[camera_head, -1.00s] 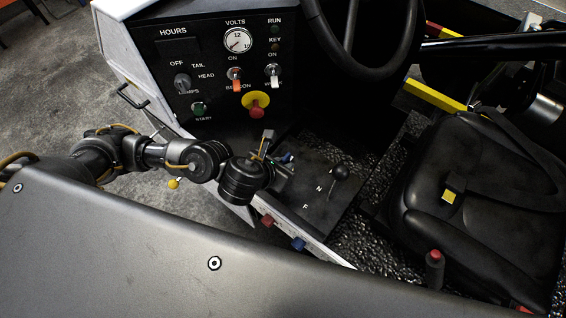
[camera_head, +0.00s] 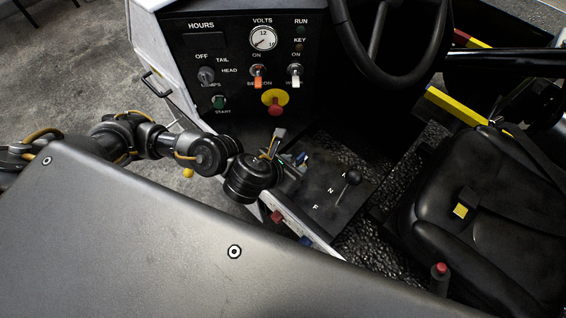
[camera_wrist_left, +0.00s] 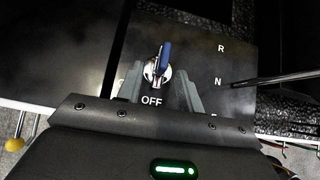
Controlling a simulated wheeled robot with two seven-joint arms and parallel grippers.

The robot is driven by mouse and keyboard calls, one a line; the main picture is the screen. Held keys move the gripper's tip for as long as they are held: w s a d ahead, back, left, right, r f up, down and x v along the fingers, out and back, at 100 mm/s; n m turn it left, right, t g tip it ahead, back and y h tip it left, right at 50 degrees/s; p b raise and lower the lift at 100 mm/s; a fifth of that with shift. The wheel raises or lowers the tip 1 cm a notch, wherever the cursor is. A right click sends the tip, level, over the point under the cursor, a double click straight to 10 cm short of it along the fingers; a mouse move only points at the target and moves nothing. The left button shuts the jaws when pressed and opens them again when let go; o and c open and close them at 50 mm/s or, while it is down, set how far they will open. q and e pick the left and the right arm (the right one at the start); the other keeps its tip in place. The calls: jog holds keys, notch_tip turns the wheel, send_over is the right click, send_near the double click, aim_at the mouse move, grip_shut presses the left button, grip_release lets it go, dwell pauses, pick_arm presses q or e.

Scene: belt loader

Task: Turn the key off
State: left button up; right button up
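The key (camera_wrist_left: 166,52) has a blue grip and sits in a round silver switch on the dark side console. In the left wrist view the blue grip points up, away from the "OFF" label below the switch. In the head view the key (camera_head: 302,158) is small and partly hidden by my wrist. My left gripper (camera_wrist_left: 161,80) is open, with one grey finger on each side of the switch. A gap shows between the fingers and the key; contact is not visible. In the head view my left gripper (camera_head: 288,165) is low over the console. My right gripper is out of view.
A gear lever (camera_head: 353,177) marked with N and F stands right of the key. The upright dash panel (camera_head: 235,80) has switches and a red stop button (camera_head: 275,109). A steering wheel (camera_head: 385,40) and black seat (camera_head: 490,190) are at the right.

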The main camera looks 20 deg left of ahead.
pick_arm(q)
jog(key=p+v, duration=0.5)
jog(key=v, duration=0.3)
dwell(0.4)
